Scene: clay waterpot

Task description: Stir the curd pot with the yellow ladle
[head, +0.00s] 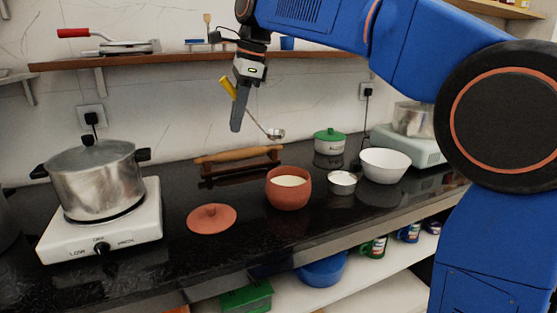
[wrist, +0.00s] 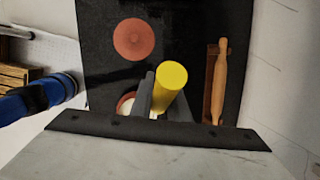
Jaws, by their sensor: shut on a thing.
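The yellow ladle (head: 228,88) is held in my gripper (head: 238,118), which is shut on its yellow handle. The ladle slants down to the right, and its metal bowl (head: 275,134) hangs in the air above the counter. In the wrist view the yellow handle (wrist: 174,78) shows between the fingers. The curd pot (head: 288,190), a brown clay pot with white curd inside, stands open on the black counter, below and to the right of my gripper. In the wrist view the pot (wrist: 124,103) is partly hidden by the fingers. Its clay lid (head: 212,218) lies on the counter to the left.
A steel pot (head: 97,180) sits on a hot plate (head: 140,225) at left. A rolling pin (head: 238,153) on its stand lies behind the curd pot. A small metal bowl (head: 342,182), a white bowl (head: 385,165) and a green-lidded canister (head: 328,146) stand to the right.

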